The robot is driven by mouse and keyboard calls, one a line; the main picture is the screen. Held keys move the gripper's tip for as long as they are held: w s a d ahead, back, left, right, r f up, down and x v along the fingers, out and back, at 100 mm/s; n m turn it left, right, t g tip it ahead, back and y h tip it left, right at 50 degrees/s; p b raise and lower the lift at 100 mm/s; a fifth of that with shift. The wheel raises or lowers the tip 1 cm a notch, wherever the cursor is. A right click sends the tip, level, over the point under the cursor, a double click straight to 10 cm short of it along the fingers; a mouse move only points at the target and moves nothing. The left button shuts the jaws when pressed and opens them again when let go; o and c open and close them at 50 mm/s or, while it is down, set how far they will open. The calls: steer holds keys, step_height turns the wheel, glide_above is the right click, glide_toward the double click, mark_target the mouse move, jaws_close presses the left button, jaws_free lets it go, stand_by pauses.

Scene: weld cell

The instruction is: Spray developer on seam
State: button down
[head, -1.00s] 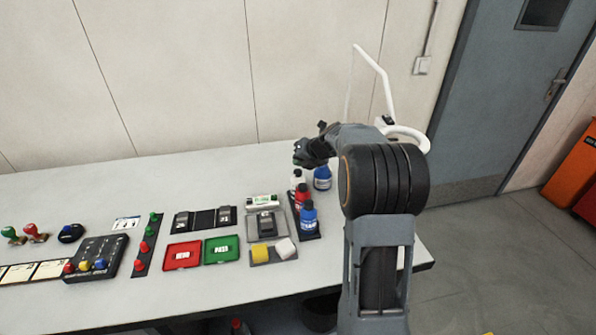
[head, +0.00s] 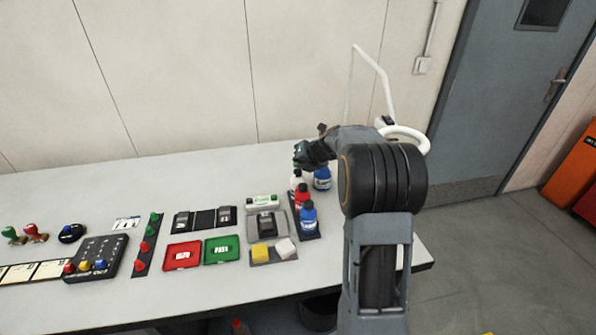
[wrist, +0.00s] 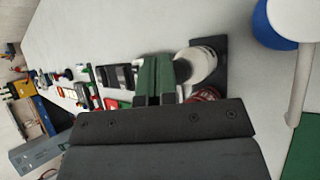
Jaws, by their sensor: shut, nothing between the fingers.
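My gripper (head: 298,160) is shut and empty, above and just behind the row of bottles near the table's right end. Its green fingertips also show in the wrist view (wrist: 158,72), pressed together. A white bottle (head: 296,180) stands at the back of a dark rack, almost under the fingers. It shows beside the fingertips in the wrist view (wrist: 197,68); I cannot tell if they touch. A red bottle (head: 302,195) and a blue bottle (head: 309,217) stand in front of it. A grey plate fixture (head: 266,224) lies left of the rack; I cannot make out a seam.
Another blue bottle (head: 322,179) stands behind the rack, close to my arm. Red (head: 183,256) and green (head: 222,250) trays are further left. A white lamp (head: 404,138) stands at the back right.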

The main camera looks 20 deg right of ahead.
steer(key=shift+f, duration=0.5)
stand_by(0.8)
steer(key=shift+r, duration=0.15)
steer(key=shift+r+p, duration=0.75)
steer(key=shift+p, duration=0.3)
step_height(320, 180, up, 5)
steer(key=p, duration=0.5)
steer(key=shift+p, duration=0.4)
stand_by(1.9)
